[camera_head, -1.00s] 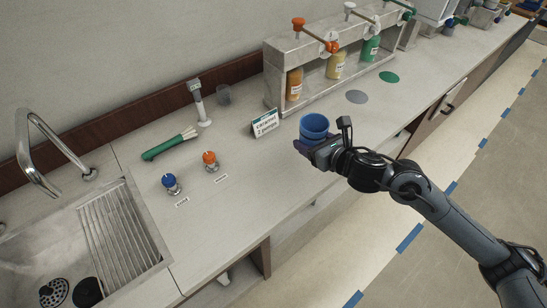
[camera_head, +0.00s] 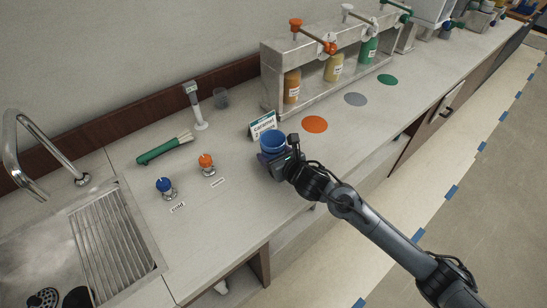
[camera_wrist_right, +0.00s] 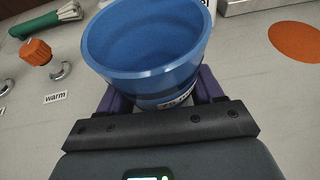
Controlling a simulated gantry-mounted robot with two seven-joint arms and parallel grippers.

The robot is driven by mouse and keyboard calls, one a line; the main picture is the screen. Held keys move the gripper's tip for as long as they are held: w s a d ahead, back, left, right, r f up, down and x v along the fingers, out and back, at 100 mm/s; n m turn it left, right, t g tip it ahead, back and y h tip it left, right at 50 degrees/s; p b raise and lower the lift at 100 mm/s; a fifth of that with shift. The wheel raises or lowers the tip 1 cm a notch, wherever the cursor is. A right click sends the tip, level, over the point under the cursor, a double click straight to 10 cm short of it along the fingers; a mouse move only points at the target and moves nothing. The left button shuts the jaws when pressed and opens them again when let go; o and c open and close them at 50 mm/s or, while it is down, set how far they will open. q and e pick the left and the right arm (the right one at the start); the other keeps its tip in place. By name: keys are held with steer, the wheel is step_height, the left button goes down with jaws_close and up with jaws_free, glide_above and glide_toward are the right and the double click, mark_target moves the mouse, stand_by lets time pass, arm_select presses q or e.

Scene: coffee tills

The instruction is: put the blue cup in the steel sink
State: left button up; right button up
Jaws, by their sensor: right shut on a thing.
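The blue cup (camera_head: 272,141) is upright in my right gripper (camera_head: 270,158), over the counter in front of the small sign. In the right wrist view the blue cup (camera_wrist_right: 148,45) sits between the two purple fingers of the right gripper (camera_wrist_right: 160,95), which are shut on it, and its inside looks empty. The steel sink (camera_head: 30,262) is at the lower left of the head view, with a ribbed drainer (camera_head: 112,240) on its right side. My left gripper is not in view.
Blue (camera_head: 165,187) and orange (camera_head: 206,164) knobs stand between cup and sink, with a green-handled brush (camera_head: 165,150) behind. A curved tap (camera_head: 40,140) rises over the sink. A sign (camera_head: 263,124) stands behind the cup. The syrup rack (camera_head: 330,65) is at the back.

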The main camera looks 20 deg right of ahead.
steer(key=shift+f, duration=0.5)
steer(key=shift+f, duration=0.15)
steer(key=o, duration=1.1)
steer(key=shift+c, duration=0.2)
steer(key=shift+s+d+r, duration=0.1)
steer(key=shift+s+r, duration=0.1)
steer(key=shift+r, duration=0.05)
steer(key=shift+o, duration=0.6)
steer(key=p+v, duration=0.1)
steer(key=v, duration=1)
steer(key=shift+s+r, duration=0.15)
steer(key=shift+s, duration=0.15)
